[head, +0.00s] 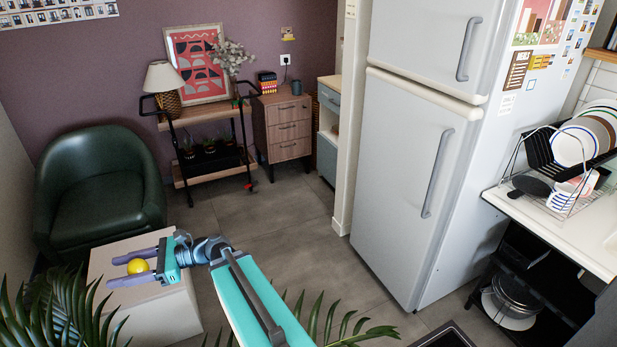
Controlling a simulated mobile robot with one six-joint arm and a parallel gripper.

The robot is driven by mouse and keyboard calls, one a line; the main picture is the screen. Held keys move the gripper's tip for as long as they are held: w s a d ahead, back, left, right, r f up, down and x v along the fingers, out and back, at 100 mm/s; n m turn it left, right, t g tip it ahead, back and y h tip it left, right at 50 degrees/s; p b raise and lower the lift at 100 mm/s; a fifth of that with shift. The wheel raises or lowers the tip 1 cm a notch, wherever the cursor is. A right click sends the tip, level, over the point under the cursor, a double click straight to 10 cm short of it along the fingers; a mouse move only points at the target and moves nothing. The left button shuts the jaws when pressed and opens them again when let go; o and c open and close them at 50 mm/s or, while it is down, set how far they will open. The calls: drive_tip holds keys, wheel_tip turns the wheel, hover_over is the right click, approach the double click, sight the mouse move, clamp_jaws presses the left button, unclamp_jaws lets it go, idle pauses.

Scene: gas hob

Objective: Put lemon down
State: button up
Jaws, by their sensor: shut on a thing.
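A yellow lemon (138,266) shows at the lower left of the head view, between the two purple-grey fingers of my gripper (130,270). My gripper is shut on the lemon. It is over a pale box-like table (170,313) in front of the green armchair. I cannot tell from this view how high the lemon is above the table top, or whether it touches it.
A dark green armchair (98,190) stands just behind the pale table. Palm leaves (55,315) rise in front at the lower left. A white fridge (410,170) stands to the right. Grey floor (270,235) is clear in the middle.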

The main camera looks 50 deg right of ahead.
drive_tip(key=shift+w, duration=0.2)
drive_tip(key=shift+d, duration=0.3)
